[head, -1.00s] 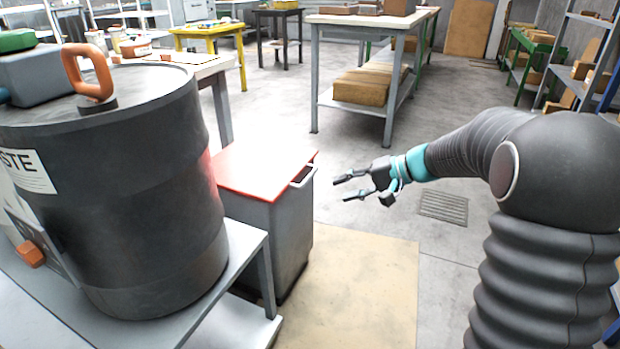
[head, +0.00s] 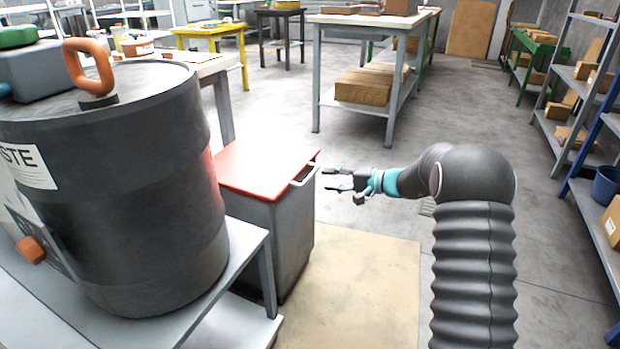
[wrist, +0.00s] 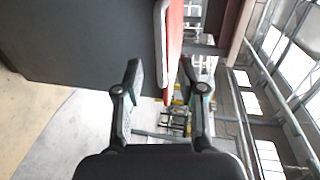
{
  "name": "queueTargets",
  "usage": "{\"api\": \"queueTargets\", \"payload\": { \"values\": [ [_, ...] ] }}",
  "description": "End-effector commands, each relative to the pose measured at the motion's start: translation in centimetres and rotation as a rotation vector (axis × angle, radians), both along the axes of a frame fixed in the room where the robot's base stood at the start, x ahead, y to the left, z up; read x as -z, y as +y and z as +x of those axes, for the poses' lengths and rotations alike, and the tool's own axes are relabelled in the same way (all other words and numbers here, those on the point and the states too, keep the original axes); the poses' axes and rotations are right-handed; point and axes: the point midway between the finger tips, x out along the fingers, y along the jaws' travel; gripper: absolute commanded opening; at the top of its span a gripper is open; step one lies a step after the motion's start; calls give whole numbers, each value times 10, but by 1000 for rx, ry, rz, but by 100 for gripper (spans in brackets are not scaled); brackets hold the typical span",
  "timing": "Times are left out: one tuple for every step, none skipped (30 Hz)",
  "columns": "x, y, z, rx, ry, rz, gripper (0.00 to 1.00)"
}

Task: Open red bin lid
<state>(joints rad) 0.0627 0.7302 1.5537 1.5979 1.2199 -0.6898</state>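The grey bin with a flat red lid (head: 262,166) stands on the floor in the head view, with its lid closed. In the wrist view the dark bin side (wrist: 80,40) fills the upper left. The red lid edge (wrist: 175,45) and the pale handle (wrist: 160,50) lie ahead of and between the open fingers (wrist: 163,82). I cannot tell whether a finger touches the handle.
A large dark drum (head: 120,190) stands on a grey bench (head: 235,275) left of the bin. A workbench (head: 365,20) with boxes is behind. Shelves (head: 590,120) line the right side. The floor right of the bin is clear.

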Motion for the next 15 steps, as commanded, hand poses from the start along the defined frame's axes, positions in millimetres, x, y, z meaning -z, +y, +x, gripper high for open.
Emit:
{"api": "queueTargets", "payload": {
  "values": [
    [2,11,3,-3,0,0,39],
    [3,16,5,-4,0,1,39],
    [5,22,7,-3,0,1,39],
    [6,27,9,-3,1,0,39],
    [7,32,11,-3,0,0,39],
    [8,38,13,-3,0,0,39],
    [9,42,15,-3,0,0,39],
    [10,46,16,-3,0,0,39],
    [11,51,18,-2,0,0,39],
    [12,54,19,-2,0,0,39],
    [12,57,20,-1,-1,0,39],
    [13,60,22,-1,-1,0,39],
    [13,62,22,-1,-1,0,39],
    [14,64,23,-2,-1,0,39],
    [14,66,23,-2,-1,0,39]
  ]
}}
